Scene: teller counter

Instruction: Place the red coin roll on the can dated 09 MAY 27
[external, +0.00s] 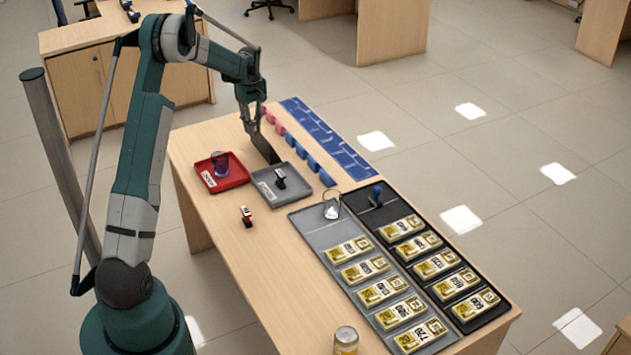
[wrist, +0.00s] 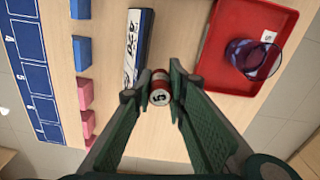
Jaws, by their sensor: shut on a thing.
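The red coin roll (wrist: 160,90), with a white end marked 5, sits between the fingertips of my gripper (wrist: 158,97) in the wrist view. My gripper is shut on it. In the external view my gripper (external: 250,122) is over the far left part of the counter; the roll cannot be made out there. A can with a pale lid and yellowish label (external: 346,342) stands at the bottom edge of the external view, far from my gripper. No date on it can be read.
A red tray (wrist: 218,75) holds a purple glass (wrist: 248,58). A grey tray (external: 262,190) holds a dark item. Pink and blue blocks (external: 300,150) line the far edge.

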